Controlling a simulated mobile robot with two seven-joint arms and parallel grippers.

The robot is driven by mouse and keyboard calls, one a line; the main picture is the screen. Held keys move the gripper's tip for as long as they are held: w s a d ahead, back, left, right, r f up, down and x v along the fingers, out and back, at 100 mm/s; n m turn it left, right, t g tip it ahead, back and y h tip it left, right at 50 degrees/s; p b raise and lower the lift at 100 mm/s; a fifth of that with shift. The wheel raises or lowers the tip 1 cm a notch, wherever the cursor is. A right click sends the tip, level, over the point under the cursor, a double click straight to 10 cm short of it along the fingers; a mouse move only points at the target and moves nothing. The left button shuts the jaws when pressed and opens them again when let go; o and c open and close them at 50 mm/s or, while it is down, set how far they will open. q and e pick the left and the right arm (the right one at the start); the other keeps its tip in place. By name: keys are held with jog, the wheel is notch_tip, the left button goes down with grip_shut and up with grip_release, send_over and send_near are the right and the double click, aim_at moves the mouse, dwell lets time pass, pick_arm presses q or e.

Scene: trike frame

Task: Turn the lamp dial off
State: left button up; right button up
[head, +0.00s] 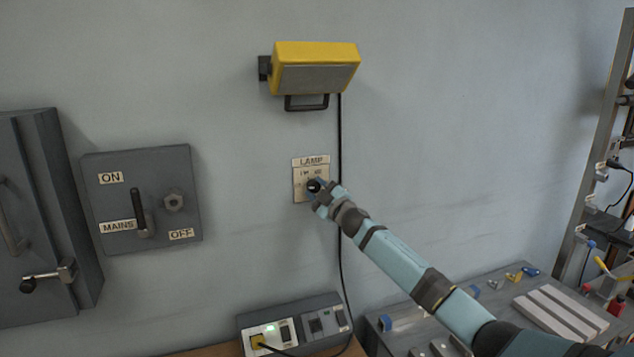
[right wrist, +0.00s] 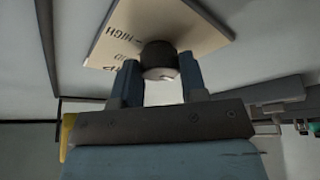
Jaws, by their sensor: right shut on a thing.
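The lamp dial is a dark round knob (right wrist: 159,58) on a cream plate (head: 298,172) labelled LAMP, fixed to the wall. In the right wrist view the plate (right wrist: 200,22) shows the word HIGH at its left and other marks partly hidden. My right gripper (head: 317,188) is at the plate in the head view, and its two blue fingers are shut on the dial, one on each side. The dial's pointer setting cannot be made out. The yellow lamp (head: 314,55) hangs on the wall above; its front panel looks grey and unlit. My left gripper is out of view.
A black cable (head: 341,240) runs down the wall just right of the plate to a socket box (head: 296,320). A mains switch box (head: 141,200) and grey cabinet (head: 40,220) are at left. A workbench (head: 490,295) with small parts stands at lower right.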

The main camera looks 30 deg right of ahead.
jog(key=shift+n+g+y+p, duration=0.35)
jog(key=shift+n+p, duration=0.25)
jog(key=shift+n, duration=0.3)
jog(key=o, duration=0.9)
jog(key=shift+s+f, duration=0.15)
jog(key=shift+s, duration=0.15)
jog(key=shift+b+v, duration=1.8)
jog(key=shift+v, duration=4.8)
